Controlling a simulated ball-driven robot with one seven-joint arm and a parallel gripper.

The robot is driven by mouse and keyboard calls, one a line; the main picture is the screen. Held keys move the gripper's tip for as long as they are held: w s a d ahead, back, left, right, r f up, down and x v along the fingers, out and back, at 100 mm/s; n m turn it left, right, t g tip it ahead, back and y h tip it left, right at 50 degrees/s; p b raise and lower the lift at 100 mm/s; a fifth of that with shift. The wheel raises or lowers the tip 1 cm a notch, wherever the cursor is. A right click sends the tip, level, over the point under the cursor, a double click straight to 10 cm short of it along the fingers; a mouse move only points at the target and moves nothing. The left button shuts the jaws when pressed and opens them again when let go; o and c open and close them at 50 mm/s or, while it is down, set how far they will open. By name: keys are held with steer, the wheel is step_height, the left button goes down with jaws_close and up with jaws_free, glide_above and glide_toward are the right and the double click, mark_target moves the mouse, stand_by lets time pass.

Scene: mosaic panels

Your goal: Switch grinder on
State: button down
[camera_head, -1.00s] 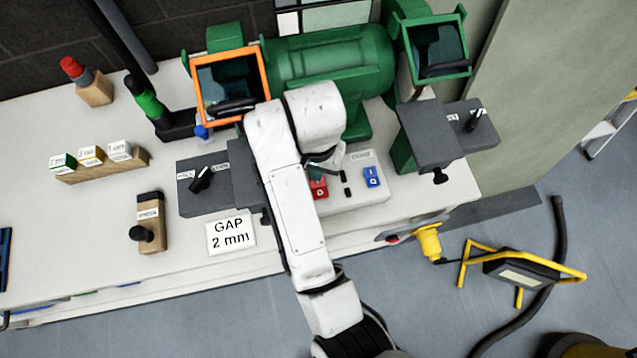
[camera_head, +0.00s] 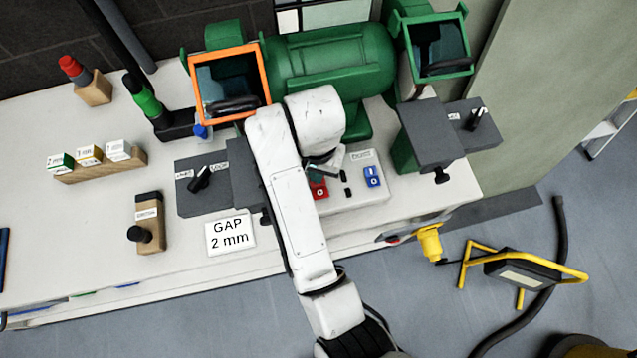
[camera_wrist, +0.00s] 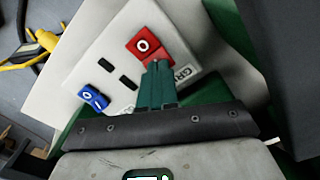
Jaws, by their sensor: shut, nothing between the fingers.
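The green bench grinder (camera_head: 335,65) stands at the back of the bench. Its pale switch box (camera_head: 366,195) carries a red button (camera_head: 319,190) marked O and a blue button (camera_head: 372,177) marked I. In the wrist view, the red button (camera_wrist: 148,44) is just beyond my gripper's fingertips and the blue button (camera_wrist: 92,98) is off to the left. My gripper (camera_wrist: 158,66) is shut and empty, its green fingers overlapping the red button's near edge. I cannot tell whether they touch it. In the head view, my arm partly hides my gripper (camera_head: 325,168).
Grey tool rests flank the box, left (camera_head: 245,175) and right (camera_head: 430,135). An orange-framed shield (camera_head: 197,100) is at the left wheel. A "GAP 2 mm" card (camera_head: 231,235) lies near the front edge. A yellow plug (camera_head: 429,243) sticks out of the bench front.

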steer(key=shift+f, duration=0.4)
steer(key=shift+r, duration=0.15)
step_height(320, 180, up, 7)
steer(key=p, duration=0.7)
stand_by(0.8)
